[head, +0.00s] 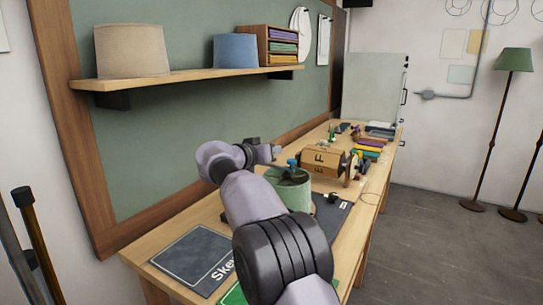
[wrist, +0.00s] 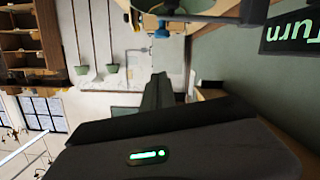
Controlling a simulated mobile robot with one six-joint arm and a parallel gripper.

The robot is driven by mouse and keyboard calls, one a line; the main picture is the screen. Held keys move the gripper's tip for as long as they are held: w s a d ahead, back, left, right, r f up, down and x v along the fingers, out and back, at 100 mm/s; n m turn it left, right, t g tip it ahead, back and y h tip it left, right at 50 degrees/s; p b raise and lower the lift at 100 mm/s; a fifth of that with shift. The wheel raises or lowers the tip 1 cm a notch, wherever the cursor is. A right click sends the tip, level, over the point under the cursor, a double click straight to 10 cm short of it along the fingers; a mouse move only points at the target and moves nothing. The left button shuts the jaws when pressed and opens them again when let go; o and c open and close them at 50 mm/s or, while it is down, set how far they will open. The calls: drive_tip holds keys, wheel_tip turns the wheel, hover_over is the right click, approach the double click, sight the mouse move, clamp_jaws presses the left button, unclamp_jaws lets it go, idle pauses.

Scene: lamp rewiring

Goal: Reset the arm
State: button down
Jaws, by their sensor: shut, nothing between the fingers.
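My arm reaches up from the bottom of the head view over the workbench (head: 190,225). The wrist is bent, and my gripper (head: 277,152) is raised above the bench, pointing right. In the wrist view, the dark fingers of my gripper (wrist: 158,90) are together with nothing between them. A green lampshade (head: 296,192) stands on the bench just behind my arm, partly hidden by it. In the head view, my gripper appears above and apart from it.
A shelf (head: 190,80) with beige (head: 130,50) and blue (head: 235,50) shades hangs on the wall. Dark mats (head: 190,255) lie in front. Floor lamps (head: 514,60) stand right; open floor lies between.

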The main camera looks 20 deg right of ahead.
drive_tip(key=shift+s+a+r, duration=0.15)
drive_tip(key=shift+s+a, duration=0.15)
drive_tip(key=shift+s, duration=0.1)
drive_tip(key=s+f+n+g+y, duration=0.15)
drive_tip(key=s+g+y, duration=0.35)
drive_tip(key=s, duration=1.7)
drive_tip(key=s+a+f+y, duration=0.3)
drive_tip(key=s+f, duration=0.1)
drive_tip(key=s, duration=0.5)
drive_tip(key=s+a+f+y, duration=0.3)
drive_tip(key=s+a+f, duration=0.1)
drive_tip(key=s, duration=0.5)
drive_tip(key=s+a+f+y, duration=0.2)
drive_tip(key=s+a+f, duration=0.2)
drive_tip(key=s, duration=0.6)
drive_tip(key=shift+f+n+y, duration=0.4)
drive_tip(key=shift+f+n, duration=0.05)
drive_tip(key=shift+f, duration=0.3)
drive_tip(key=shift+s, duration=0.1)
